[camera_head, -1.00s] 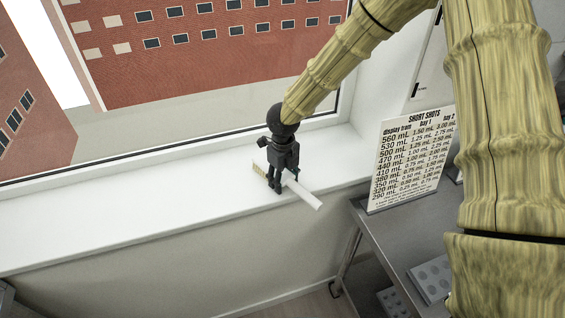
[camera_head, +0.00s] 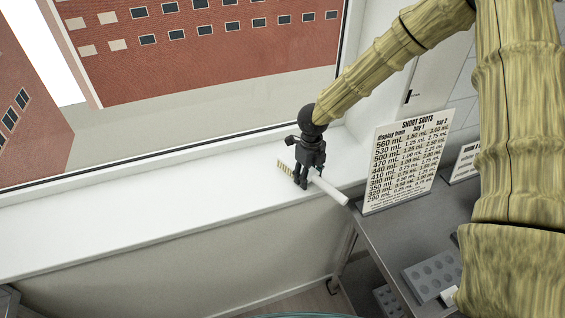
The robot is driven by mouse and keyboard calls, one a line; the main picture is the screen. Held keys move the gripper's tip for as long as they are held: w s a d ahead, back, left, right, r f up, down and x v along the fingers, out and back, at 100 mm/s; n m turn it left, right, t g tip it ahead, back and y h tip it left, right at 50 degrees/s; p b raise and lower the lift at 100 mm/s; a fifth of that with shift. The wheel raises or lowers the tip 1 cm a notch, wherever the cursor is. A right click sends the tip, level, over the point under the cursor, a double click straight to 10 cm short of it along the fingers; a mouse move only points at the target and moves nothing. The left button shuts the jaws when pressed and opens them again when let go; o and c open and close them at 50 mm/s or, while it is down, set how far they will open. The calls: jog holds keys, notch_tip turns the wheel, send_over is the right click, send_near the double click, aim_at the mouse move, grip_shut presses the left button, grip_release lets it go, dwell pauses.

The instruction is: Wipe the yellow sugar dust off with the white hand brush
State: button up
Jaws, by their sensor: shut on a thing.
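My gripper (camera_head: 301,185) is shut on the white hand brush (camera_head: 329,190), over the white window sill. The brush's pale bristles (camera_head: 284,168) show to the left of the fingers, and its white handle sticks out to the lower right, toward the sign. Whether the brush touches the sill I cannot tell. The fingers hide the middle of the brush. I see no yellow sugar dust in this view.
A white sign headed "SHORT SHOTS" (camera_head: 408,165) stands on a grey metal table (camera_head: 385,232) to the right of the brush. A grey mould tray (camera_head: 432,276) lies on the table. The sill (camera_head: 130,222) to the left is clear.

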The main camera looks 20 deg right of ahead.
aim_at(282, 188)
jog(key=shift+d+r+p, duration=0.1)
jog(key=shift+d+p, duration=0.25)
jog(key=shift+d, duration=0.45)
jog(key=shift+a+f, duration=0.2)
jog(key=shift+a, duration=0.05)
jog(key=shift+s+a+r+b, duration=0.1)
jog(key=shift+s+a+b, duration=0.05)
jog(key=shift+a, duration=2.35)
jog(key=shift+s+a+b, duration=0.1)
jog(key=shift+a+b, duration=0.05)
jog(key=shift+a, duration=2.3)
jog(key=shift+a+r+p, duration=0.25)
jog(key=shift+r+p, duration=0.5)
jog(key=shift+r, duration=0.45)
jog(key=shift+r+p, duration=0.55)
jog(key=shift+r, duration=2.35)
